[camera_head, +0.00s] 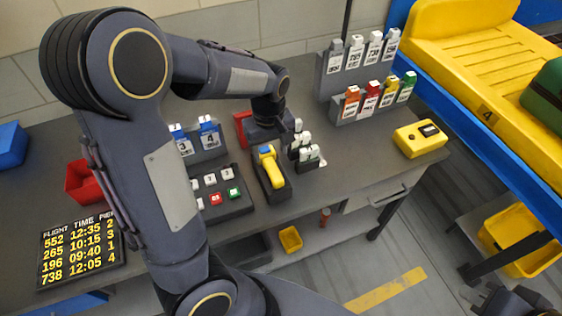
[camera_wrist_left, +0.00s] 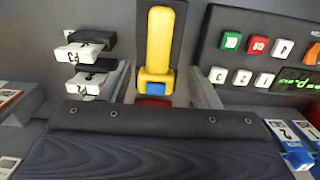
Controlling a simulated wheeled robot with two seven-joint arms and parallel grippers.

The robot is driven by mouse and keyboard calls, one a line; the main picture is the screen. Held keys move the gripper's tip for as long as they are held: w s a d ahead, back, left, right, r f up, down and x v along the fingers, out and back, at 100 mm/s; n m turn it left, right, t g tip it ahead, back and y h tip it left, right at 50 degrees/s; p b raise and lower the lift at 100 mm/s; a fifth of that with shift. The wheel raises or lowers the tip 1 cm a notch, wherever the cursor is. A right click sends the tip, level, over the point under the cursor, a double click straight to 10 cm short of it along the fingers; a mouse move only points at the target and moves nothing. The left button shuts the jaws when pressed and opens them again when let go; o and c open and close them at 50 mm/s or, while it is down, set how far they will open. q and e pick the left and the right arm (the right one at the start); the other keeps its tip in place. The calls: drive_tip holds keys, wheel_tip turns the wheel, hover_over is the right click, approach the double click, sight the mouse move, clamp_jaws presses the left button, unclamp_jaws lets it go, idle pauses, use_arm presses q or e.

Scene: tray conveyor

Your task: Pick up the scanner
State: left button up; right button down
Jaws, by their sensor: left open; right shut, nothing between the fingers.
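The scanner (camera_head: 271,168) is yellow with a blue part at its head end. It lies in a black cradle (camera_head: 283,190) on the grey table. It also shows in the left wrist view (camera_wrist_left: 160,45), pointing away from my gripper. My left gripper (camera_head: 268,144) is open and empty, just behind the scanner's head end. In the left wrist view its fingers (camera_wrist_left: 160,92) stand on either side of the head end, with gaps; their height above it is hard to tell. My right gripper (camera_head: 512,302) is partly visible at the bottom right, shut and far from the scanner.
A keypad (camera_head: 221,193) stands left of the cradle, and white-labelled tags (camera_head: 308,154) stand close on its right. A yellow device (camera_head: 420,138) sits near the table's right edge. Tag racks (camera_head: 352,112) stand at the back. A conveyor (camera_head: 486,114) with yellow trays runs along the right.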

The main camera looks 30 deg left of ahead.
sight(272, 167)
use_arm(q)
wheel_tip(272, 167, down, 6)
drive_tip(key=shift+d+f, duration=0.15)
drive_tip(key=shift+f, duration=0.1)
drive_tip(key=c, duration=1.2)
